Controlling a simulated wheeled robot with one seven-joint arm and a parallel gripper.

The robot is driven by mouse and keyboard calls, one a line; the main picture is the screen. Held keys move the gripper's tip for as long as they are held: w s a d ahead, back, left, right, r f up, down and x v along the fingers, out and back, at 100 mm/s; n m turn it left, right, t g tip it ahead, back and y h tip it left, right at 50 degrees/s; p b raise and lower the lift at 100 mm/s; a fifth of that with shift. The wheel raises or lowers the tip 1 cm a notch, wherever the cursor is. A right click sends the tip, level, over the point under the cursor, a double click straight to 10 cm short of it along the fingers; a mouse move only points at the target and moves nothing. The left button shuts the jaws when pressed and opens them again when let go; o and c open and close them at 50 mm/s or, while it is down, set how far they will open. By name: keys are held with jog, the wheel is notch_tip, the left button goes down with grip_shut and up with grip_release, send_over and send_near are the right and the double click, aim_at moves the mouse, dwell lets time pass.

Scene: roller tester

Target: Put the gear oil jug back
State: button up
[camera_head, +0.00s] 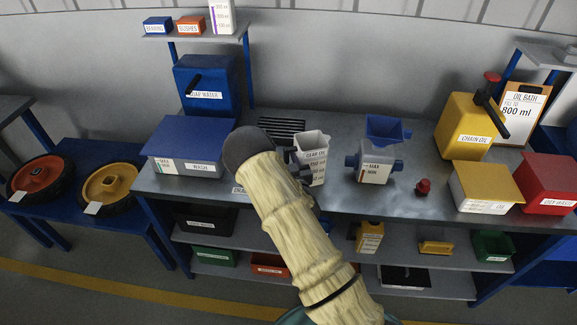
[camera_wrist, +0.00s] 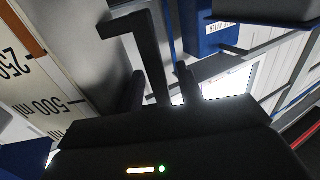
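The gear oil jug (camera_head: 313,163) is a pale, open-topped jug with a scale on its side. It stands upright at the middle of the grey workbench (camera_head: 335,128), though my gripper and arm hide part of its left side and base. In the wrist view the jug's scaled wall (camera_wrist: 38,75) fills the left edge, and its black handle (camera_wrist: 150,50) reaches down between my fingers. My gripper (camera_wrist: 163,85) is at the handle with its fingers apart, one on each side. A narrow gap shows on the right of the handle.
A blue-lidded wash bin (camera_head: 188,145) stands left of the jug and a dark grille (camera_head: 283,128) behind it. A blue-funnelled container (camera_head: 377,165), a red knob-like piece (camera_head: 423,187) and the yellow chain oil can (camera_head: 468,128) stand to the right. Some bare bench lies between them.

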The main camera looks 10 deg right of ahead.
jog(key=s+b, duration=0.3)
jog(key=s, duration=0.9)
jog(key=shift+d+r, duration=0.15)
jog(key=shift+d, duration=0.3)
jog(key=s+r+g, duration=0.3)
jog(key=s+g, duration=0.2)
jog(key=s, duration=0.1)
jog(key=s+r+g+h, duration=0.1)
jog(key=s+r+g, duration=0.2)
jog(key=s+g, duration=0.2)
jog(key=s+d+r+m+g, duration=0.1)
jog(key=s+r+g, duration=0.2)
jog(key=s+g, duration=0.2)
jog(key=s, duration=0.2)
jog(key=shift+s+h, duration=0.3)
jog(key=shift+s, duration=0.1)
jog(key=shift+d, duration=0.1)
